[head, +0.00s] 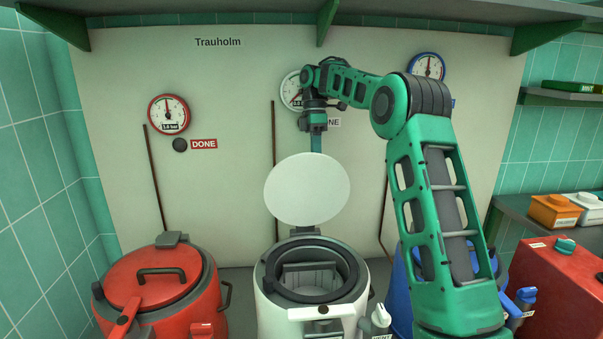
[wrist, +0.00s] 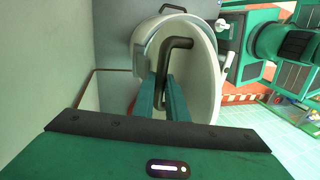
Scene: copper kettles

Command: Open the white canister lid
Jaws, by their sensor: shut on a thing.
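The white canister (head: 270,312) stands in the middle of the head view, its dark-rimmed mouth uncovered. Its round white lid (head: 307,190) is swung up at the back hinge and stands nearly upright, its plain face towards the head camera. My gripper (wrist: 165,82) is shut on the dark lid handle (wrist: 180,44), which sits between its teal fingers in the wrist view. In the head view my gripper comes down behind the lid, so its fingertips and the handle are hidden there. The lid also shows in the wrist view (wrist: 207,75).
A red canister (head: 155,275) with its lid down stands to the left. A blue canister (head: 401,297) on the right is mostly hidden by my arm. Gauges hang on the wall behind, with a shelf (head: 250,12) above. A red container (head: 548,285) stands at far right.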

